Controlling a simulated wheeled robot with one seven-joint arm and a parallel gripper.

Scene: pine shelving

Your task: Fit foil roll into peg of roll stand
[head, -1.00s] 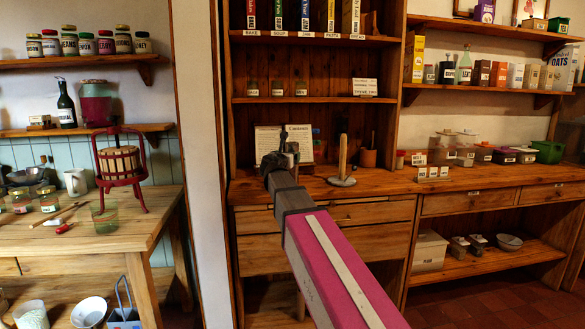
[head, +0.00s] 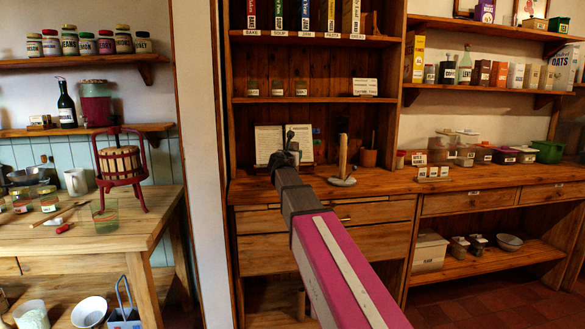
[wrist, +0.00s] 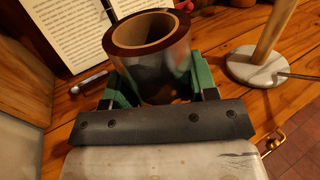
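The foil roll (wrist: 165,62), silver with a brown cardboard core, stands upright between the green fingers of my gripper (wrist: 160,88) in the wrist view. The fingers are against its two sides, and its lower end is hidden. In the head view my gripper (head: 287,157) is over the counter, left of the roll stand, and my arm hides most of the roll. The roll stand has an upright wooden peg (head: 343,155) on a round pale stone base (head: 342,181). In the wrist view the peg (wrist: 274,30) and base (wrist: 255,68) are at the right, apart from the roll; the peg is bare.
An open book (head: 270,140) stands behind my gripper at the back of the counter. A pen-like item (wrist: 90,82) lies left of the roll. A wooden item (head: 368,157) stands behind the stand. The counter (head: 310,188) between roll and stand is clear.

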